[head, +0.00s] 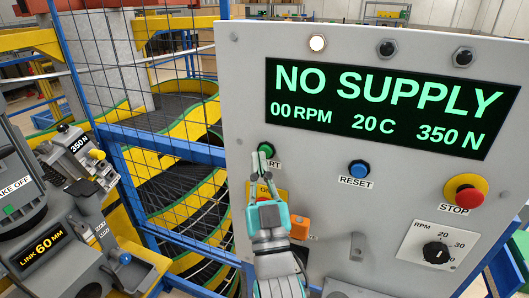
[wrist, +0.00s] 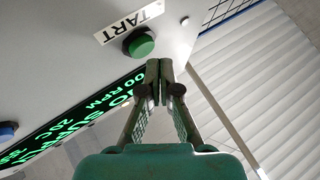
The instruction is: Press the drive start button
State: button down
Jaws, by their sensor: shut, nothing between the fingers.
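The green start button (head: 266,148) is on the left side of the grey control panel (head: 330,165), under the display. Its START label is partly hidden by my gripper in the head view. My gripper (head: 262,165) is shut and empty, with its fingertips just below the button in that view. In the wrist view the green button (wrist: 139,44) stands out from the panel in its dark collar. The shut fingertips (wrist: 160,70) are to the right of it and lower in the picture, with a small gap between. I see no contact with the button.
The display (head: 385,105) reads NO SUPPLY, 00 RPM, 20 C, 350 N. A blue reset button (head: 359,169), a red stop button (head: 465,192) and an RPM knob (head: 436,252) are to the right. An orange part (head: 299,228) is beside my gripper. Blue fencing (head: 150,150) stands left.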

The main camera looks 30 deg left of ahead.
jog(key=shift+s, duration=0.1)
jog(key=shift+s+d, duration=0.2)
jog(key=shift+s, duration=0.6)
jog(key=shift+s+d, duration=0.2)
jog(key=shift+s, duration=0.6)
jog(key=shift+s+d, duration=0.2)
jog(key=shift+s, duration=0.6)
jog(key=s+d+f+m+h, duration=0.2)
jog(key=d+f+h, duration=0.3)
jog(key=d+f, duration=0.8)
jog(key=s+d+f+m+h, duration=0.2)
jog(key=d+f+h, duration=0.2)
jog(key=d+f, duration=0.95)
jog(key=s+d+f+m+g+h, duration=0.1)
jog(key=s+d+f+m+h, duration=0.1)
jog(key=s+d, duration=0.6)
jog(key=s+d+f+m+g+h, duration=0.2)
jog(key=s+d+f+h, duration=0.3)
jog(key=s+d, duration=0.4)
jog(key=s+m+h, duration=0.1)
jog(key=s, duration=0.6)
jog(key=shift+s+d+h, duration=0.2)
jog(key=shift+s+h, duration=0.1)
jog(key=shift+a, duration=0.1)
